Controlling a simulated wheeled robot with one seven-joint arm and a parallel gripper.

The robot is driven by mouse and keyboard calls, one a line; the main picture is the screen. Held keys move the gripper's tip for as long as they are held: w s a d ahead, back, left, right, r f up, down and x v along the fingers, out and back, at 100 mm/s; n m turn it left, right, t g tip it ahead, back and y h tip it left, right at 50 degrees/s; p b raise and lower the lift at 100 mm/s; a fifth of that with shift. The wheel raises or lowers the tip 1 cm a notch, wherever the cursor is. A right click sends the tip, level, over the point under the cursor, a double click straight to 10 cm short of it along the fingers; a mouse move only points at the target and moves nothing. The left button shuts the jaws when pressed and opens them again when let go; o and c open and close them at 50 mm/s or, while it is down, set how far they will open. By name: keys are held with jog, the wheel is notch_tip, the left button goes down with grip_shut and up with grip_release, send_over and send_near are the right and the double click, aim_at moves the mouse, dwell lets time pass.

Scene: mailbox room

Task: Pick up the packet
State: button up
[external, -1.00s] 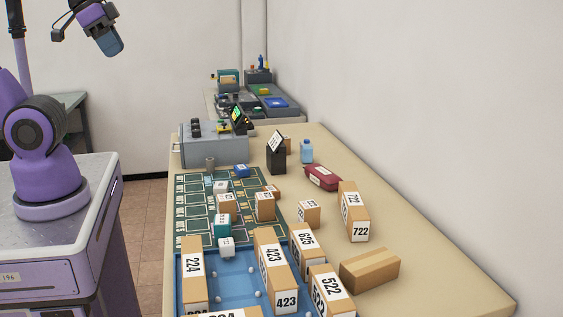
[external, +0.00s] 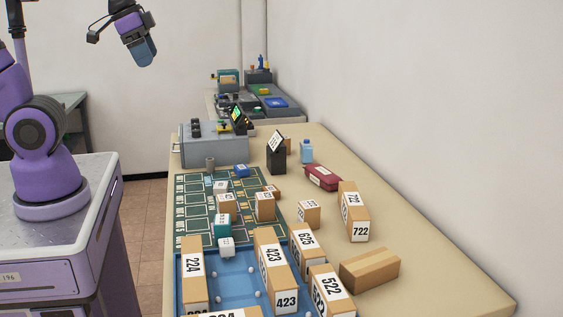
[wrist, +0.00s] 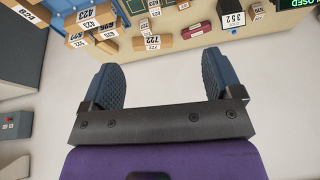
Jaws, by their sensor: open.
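Nothing in view is plainly labelled as the packet; a dark red pack with a white label (external: 322,177) lies on the beige table (external: 425,240) near the wall side. A similar red pack shows in the wrist view (wrist: 137,30), beyond the fingertips. My gripper (external: 143,58) hangs in the air, left of the table and well above it. In the wrist view, its two blue ribbed fingers (wrist: 159,62) are wide apart with nothing between them.
Numbered cardboard boxes, such as 423 (external: 279,274) and 722 (external: 354,212), crowd the near table around a blue tray (external: 232,286). A black stand (external: 276,157) and blue bottle (external: 306,151) stand behind the red pack. A plain brown box (external: 370,271) lies at front right.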

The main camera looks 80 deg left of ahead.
jog(key=w+a+f+g, duration=0.1)
jog(key=w+a+f, duration=0.25)
jog(key=w, duration=0.25)
jog(key=m+g, duration=0.2)
jog(key=g, duration=0.1)
send_over(221, 184)
jog(key=shift+h, duration=0.3)
jog(key=f, duration=3.2)
jog(key=shift+s+d, duration=0.25)
jog(key=shift+s, duration=0.1)
jog(key=shift+w+a+f, duration=0.1)
jog(key=shift+w+f, duration=0.05)
jog(key=shift+f, duration=1.15)
jog(key=shift+w+a+f, duration=0.1)
jog(key=shift+w+f, duration=0.05)
jog(key=shift+f, duration=1.1)
jog(key=c, duration=1)
